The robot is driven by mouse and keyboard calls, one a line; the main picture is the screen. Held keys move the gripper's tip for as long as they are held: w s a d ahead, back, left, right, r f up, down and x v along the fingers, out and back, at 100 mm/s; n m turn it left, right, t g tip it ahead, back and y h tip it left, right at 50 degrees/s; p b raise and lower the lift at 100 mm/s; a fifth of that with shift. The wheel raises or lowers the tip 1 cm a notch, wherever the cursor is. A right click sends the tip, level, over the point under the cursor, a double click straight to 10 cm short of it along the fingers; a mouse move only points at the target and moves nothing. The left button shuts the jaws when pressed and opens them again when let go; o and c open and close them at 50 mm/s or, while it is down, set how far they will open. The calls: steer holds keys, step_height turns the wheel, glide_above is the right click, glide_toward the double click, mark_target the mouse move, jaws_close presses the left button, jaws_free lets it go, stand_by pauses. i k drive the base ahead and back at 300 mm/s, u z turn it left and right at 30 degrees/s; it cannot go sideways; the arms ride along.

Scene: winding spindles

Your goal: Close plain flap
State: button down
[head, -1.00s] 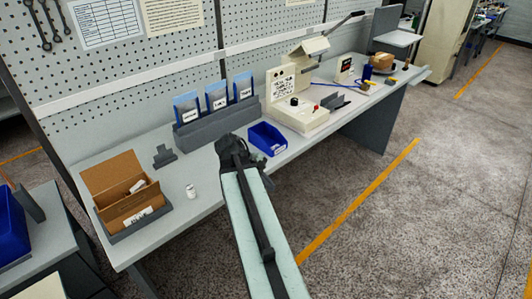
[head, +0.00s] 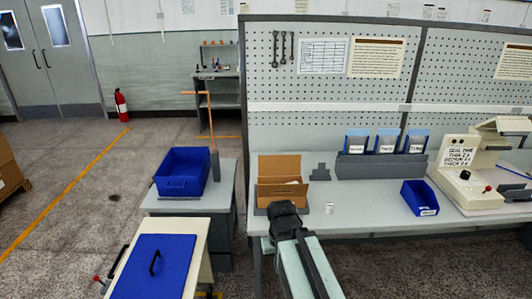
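A brown cardboard box (head: 288,196) sits near the left end of the grey workbench. Its plain brown flap (head: 279,167) stands raised at the back, so the box is open at the top. Something white shows inside it. My gripper (head: 284,209) is dark and seen from behind, at the end of my arm, in front of the box in the picture. It covers the lower front of the box. Its fingertips are hidden, so I cannot tell whether it is open or touches the box.
A small white cylinder (head: 329,208) and a grey bracket (head: 320,173) stand right of the box. Further right are a grey rack (head: 380,166) with pouches, a blue bin (head: 419,198) and a sealing machine (head: 467,187). A blue crate (head: 182,173) stands on a side table to the left.

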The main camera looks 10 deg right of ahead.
mark_target(268, 165)
steer(key=u, duration=2.85)
steer(key=k, duration=1.1)
steer(key=z, duration=1.4)
steer(key=i, duration=1.7)
steer(key=u, duration=0.05)
